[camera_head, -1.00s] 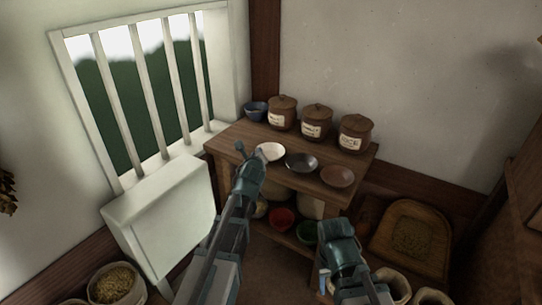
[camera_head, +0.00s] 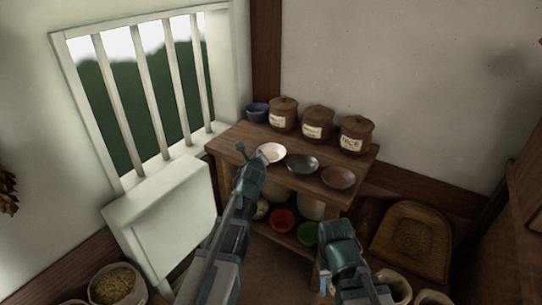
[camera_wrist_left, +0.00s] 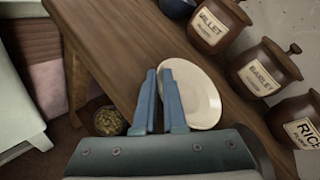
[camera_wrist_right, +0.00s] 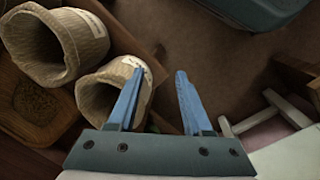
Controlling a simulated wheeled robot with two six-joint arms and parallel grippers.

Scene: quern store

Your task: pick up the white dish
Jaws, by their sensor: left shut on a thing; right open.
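The white dish (camera_head: 271,152) is a shallow round bowl at the front left of the wooden table top. It fills the middle of the left wrist view (camera_wrist_left: 203,98). My left gripper (camera_wrist_left: 159,74) is shut on the dish's near rim, with one blue finger over its inside and the other outside. The dish seems still at the table top; I cannot tell whether it touches. My right gripper (camera_wrist_right: 156,76) is open and empty, low in front of the table, above the floor and sacks.
A dark bowl (camera_head: 302,164) and a brown bowl (camera_head: 338,177) stand right of the dish. Lidded jars (camera_head: 283,113) and a blue bowl (camera_head: 256,112) stand behind. Red (camera_head: 282,219) and green (camera_head: 308,233) bowls sit on the lower shelf. The barred window is at left.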

